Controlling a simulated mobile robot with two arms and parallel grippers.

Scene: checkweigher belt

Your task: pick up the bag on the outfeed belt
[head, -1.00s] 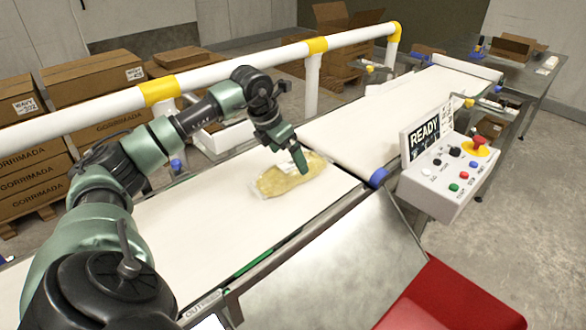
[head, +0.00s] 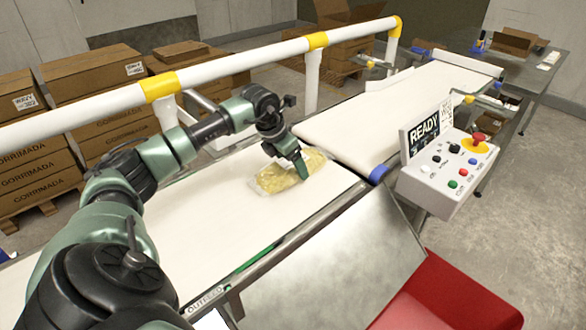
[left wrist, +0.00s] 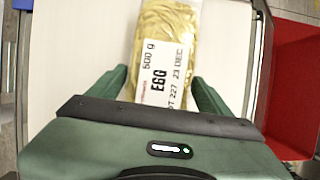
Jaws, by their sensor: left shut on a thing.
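The bag (head: 284,177) is a clear pack of yellow pasta on the white outfeed belt (head: 190,228), near the belt's far end. My left gripper (head: 301,168) reaches down onto the bag and is shut on it. My right gripper is in neither view.
A control box (head: 450,172) with a READY screen stands right of the belt. A red bin (head: 455,300) and a steel chute (head: 335,262) are at the near side. A white and yellow rail (head: 230,66) runs behind the belt, with stacked cartons (head: 95,92) beyond.

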